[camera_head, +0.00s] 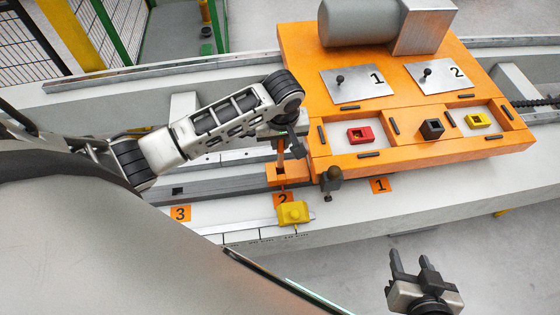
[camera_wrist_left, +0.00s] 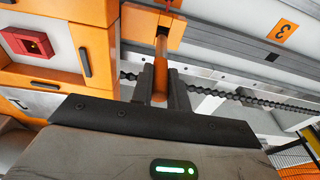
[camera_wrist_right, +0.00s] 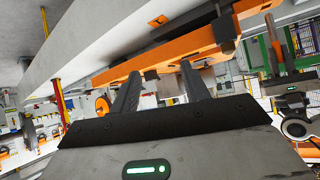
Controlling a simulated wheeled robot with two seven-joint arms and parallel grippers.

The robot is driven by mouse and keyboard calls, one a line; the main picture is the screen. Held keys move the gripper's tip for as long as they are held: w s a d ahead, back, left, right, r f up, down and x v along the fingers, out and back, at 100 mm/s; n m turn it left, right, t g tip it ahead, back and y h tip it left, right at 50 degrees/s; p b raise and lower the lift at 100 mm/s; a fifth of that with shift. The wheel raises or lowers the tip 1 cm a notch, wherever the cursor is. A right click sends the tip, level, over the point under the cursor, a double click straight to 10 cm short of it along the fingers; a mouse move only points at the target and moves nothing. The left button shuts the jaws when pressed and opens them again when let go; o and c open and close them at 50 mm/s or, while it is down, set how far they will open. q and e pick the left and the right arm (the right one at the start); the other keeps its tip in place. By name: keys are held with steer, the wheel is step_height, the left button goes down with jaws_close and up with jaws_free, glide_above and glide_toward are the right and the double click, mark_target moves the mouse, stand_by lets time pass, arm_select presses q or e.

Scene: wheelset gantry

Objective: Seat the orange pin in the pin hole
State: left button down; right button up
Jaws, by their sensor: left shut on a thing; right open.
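My left gripper (camera_head: 288,140) is shut on the orange pin (camera_wrist_left: 161,65), a brownish-orange rod that stands out beyond the fingertips in the left wrist view. In the head view the pin (camera_head: 281,157) points down at a small orange block (camera_head: 286,177) on the rail, close to label 2. The block (camera_wrist_left: 135,22) also shows at the pin's far end in the left wrist view. The pin's tip is at or just over the block; I cannot tell whether it is in a hole. My right gripper (camera_head: 411,264) is open and empty, out in front of the beam.
A yellow clamp-like piece (camera_head: 293,212) and a dark post (camera_head: 331,180) stand close by.

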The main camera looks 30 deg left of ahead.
mark_target(280, 166)
arm_select(q)
step_height(280, 166, down, 9)
steer(key=shift+b, duration=0.8)
steer(key=shift+f, duration=0.3)
steer(key=c, duration=1.4)
jaws_free()
steer(key=shift+o, duration=0.2)
step_height(280, 166, up, 12)
steer(key=s+d+p, duration=0.1)
steer(key=s+p, duration=0.1)
steer(key=p, duration=0.1)
steer(key=s+d+f+m+t+h, duration=0.3)
steer(key=s+d+f+m+h, duration=0.15)
steer(key=d, duration=0.25)
steer(key=s+a+r+m+t, duration=0.1)
steer(key=s+r+m+t, duration=0.2)
steer(key=s+m+t, duration=0.2)
steer(key=shift+s+a+t, duration=0.3)
steer(key=shift+s+t, duration=0.2)
steer(key=shift+s, duration=0.35)
